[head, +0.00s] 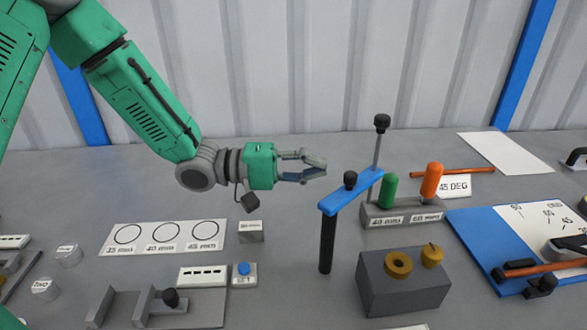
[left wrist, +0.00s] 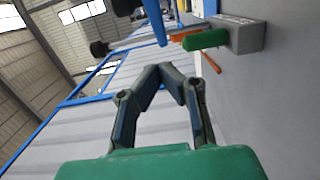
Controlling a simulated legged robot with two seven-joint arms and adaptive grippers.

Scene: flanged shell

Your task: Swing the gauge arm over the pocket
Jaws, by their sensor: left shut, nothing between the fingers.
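The blue gauge arm (head: 335,201) is a flat bar with a black knob (head: 350,180) on top. A black cylinder (head: 327,245) is under its near end, and a thin grey rod with a black knob rises by its far end. A dark grey block (head: 400,290) with a brass ring (head: 398,264) and a brass knobbed piece (head: 432,255) sits right of the bar's near end. I cannot tell for certain which recess is the pocket. My left gripper (head: 322,166) is shut and empty, just left of the bar, apart from it. Its fingertips meet in the left wrist view (left wrist: 160,72).
A grey holder (head: 400,216) with green and orange handles stands behind the block; it also shows in the left wrist view (left wrist: 240,35). A blue-edged angle board (head: 480,250) lies right. A card with circles (head: 165,237) and a blue-button box (head: 244,275) lie left.

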